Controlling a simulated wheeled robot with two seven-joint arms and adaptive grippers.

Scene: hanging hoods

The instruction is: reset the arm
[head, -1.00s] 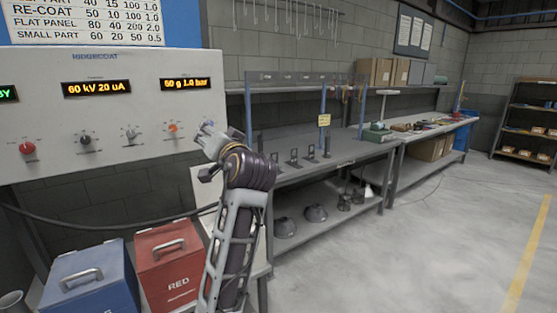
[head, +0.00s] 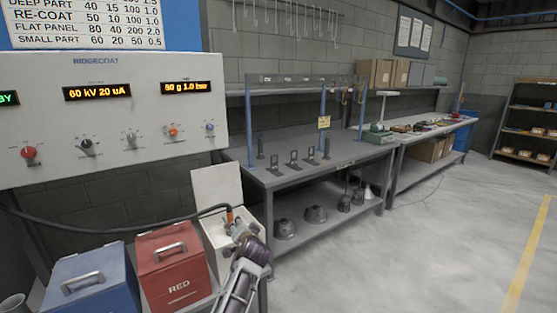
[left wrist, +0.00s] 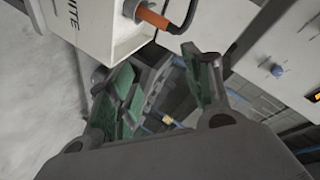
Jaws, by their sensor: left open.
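My left gripper (head: 240,230) is low in the head view, beside the front of an open white box (head: 218,238). Its jaws are apart and nothing shows between them. In the left wrist view its green-padded fingers (left wrist: 158,78) are spread. The white box also shows there (left wrist: 95,32), with part of its lettering, above the fingers. An orange hose end (head: 230,214) goes into the box; it also shows in the left wrist view (left wrist: 152,15). My right gripper is not in view.
A red box (head: 176,262) and a blue box (head: 92,282) stand left of the white box. A control panel (head: 110,110) with knobs hangs above. A grey workbench (head: 340,152) with several small stands is to the right. The floor (head: 420,250) at the right is clear.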

